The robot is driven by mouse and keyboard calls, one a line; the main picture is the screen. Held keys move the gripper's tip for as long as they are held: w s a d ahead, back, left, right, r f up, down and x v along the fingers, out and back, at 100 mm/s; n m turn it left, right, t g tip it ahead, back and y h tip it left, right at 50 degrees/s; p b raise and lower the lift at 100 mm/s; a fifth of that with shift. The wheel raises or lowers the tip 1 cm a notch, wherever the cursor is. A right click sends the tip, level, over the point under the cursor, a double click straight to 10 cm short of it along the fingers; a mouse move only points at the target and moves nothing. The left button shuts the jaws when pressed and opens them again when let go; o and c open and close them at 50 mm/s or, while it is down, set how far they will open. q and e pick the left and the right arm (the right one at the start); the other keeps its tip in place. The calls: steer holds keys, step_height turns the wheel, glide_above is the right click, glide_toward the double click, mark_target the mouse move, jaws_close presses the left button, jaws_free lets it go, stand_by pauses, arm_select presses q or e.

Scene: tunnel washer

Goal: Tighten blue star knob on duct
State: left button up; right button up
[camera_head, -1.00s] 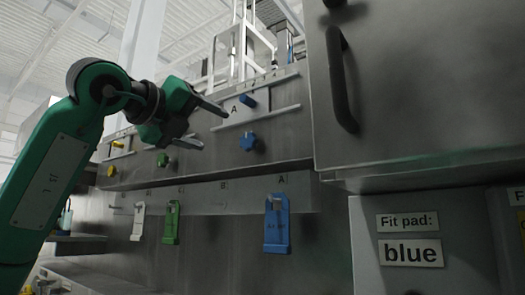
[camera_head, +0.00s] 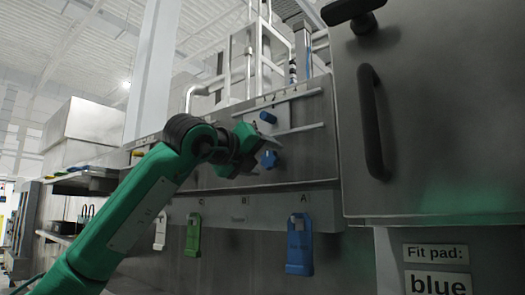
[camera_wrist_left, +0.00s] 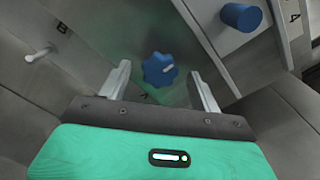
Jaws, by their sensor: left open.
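The blue star knob (camera_head: 268,159) is on the front of the steel duct (camera_head: 312,150), below a blue cylindrical peg (camera_head: 267,117). In the left wrist view the star knob (camera_wrist_left: 160,70) lies between and beyond my two fingertips, with the fingers apart on either side. My left gripper (camera_head: 262,152) is open and empty, close in front of the knob; whether it touches it I cannot tell. The blue peg also shows in the left wrist view (camera_wrist_left: 241,16), to the right of the fingers. My right gripper is out of view.
Below the duct hang a blue pad (camera_head: 300,248), a green pad (camera_head: 193,238) and a white pad (camera_head: 160,232). A steel cabinet with a dark handle (camera_head: 371,122) juts out at right. A sign (camera_head: 437,283) reads "Fit pad: blue".

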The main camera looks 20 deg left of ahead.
arm_select(q)
steer(key=shift+w+d, duration=0.1)
steer(key=shift+w, duration=0.15)
steer(key=shift+s, duration=0.15)
steer(key=c, duration=1)
steer(key=shift+o, duration=0.2)
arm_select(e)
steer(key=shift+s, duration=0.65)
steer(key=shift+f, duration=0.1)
